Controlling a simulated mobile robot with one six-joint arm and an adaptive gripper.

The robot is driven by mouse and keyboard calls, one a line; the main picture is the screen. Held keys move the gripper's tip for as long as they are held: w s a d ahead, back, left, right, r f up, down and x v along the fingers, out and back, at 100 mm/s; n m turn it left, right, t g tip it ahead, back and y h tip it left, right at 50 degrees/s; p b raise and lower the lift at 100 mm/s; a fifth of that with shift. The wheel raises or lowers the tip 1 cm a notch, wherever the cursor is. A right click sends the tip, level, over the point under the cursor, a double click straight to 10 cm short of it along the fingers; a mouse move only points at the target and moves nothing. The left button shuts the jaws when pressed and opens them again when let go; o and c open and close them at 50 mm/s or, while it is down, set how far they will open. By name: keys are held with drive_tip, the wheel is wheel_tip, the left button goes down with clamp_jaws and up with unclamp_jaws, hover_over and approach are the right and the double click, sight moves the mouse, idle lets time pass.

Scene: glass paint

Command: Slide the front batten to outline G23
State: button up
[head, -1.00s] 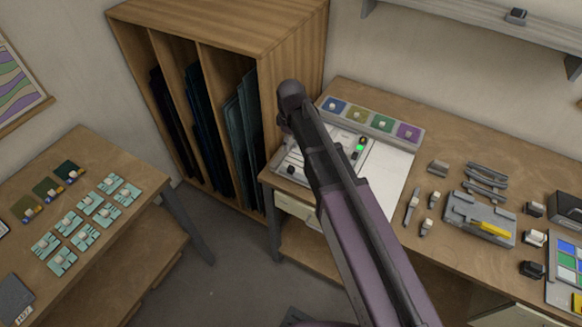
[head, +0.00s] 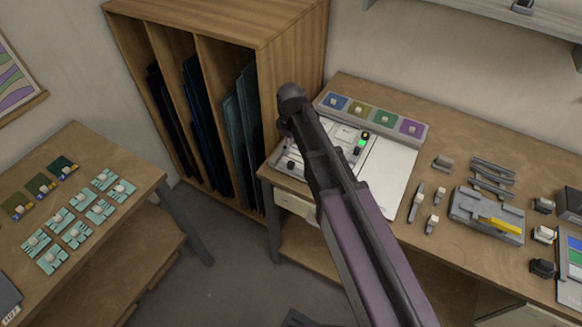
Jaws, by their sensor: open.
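My arm crosses the middle of the head view and covers part of a pale panel (head: 388,172) on the right-hand workbench. My gripper does not show; it is out of sight behind the arm or outside the view. Left of the panel, a light-grey device with a lit green indicator (head: 361,144) and small dark knobs (head: 292,165) is partly hidden by my arm. I cannot make out which part is the front batten. No outline marked G23 can be read.
A strip of coloured swatches (head: 372,119) lies behind the panel. Small tools and a grey block with a yellow part (head: 503,226) lie to the right. A wooden rack (head: 290,42) of dark sheets stands behind left. The left table (head: 130,215) holds several teal pieces.

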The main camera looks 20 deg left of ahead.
sight(291, 163)
drive_tip(key=shift+f+b, duration=4.3)
drive_tip(key=shift+f, duration=0.3)
clamp_jaws()
